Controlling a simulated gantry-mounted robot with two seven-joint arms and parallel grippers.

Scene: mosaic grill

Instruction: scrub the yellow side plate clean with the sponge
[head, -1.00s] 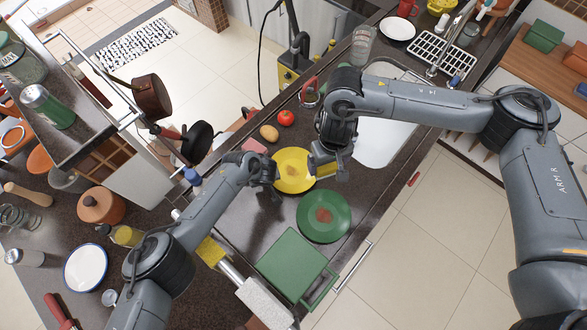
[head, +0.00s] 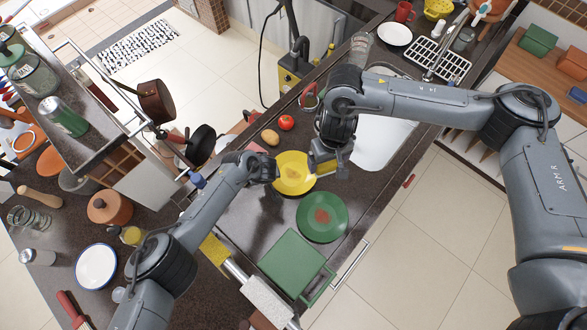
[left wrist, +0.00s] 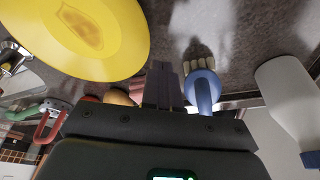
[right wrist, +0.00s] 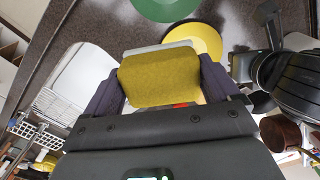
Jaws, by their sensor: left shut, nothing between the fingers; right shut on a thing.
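The yellow side plate (head: 305,184) lies on the dark counter with a brownish stain (head: 292,173) at its middle. The plate and stain also show in the left wrist view (left wrist: 120,60). My right gripper (head: 322,163) is shut on the yellow sponge (right wrist: 160,78), at the plate's right edge in the head view. I cannot tell whether the sponge touches the plate. My left gripper (left wrist: 163,85) is shut and empty, beside the plate's left edge. Its fingertips are hard to make out in the head view.
A green plate (head: 338,228) with a reddish stain lies close to the yellow plate. A tomato (head: 286,122) and a potato (head: 270,137) lie behind it. A green box (head: 292,262) stands in front. A blue-handled brush (left wrist: 203,88) is near my left gripper.

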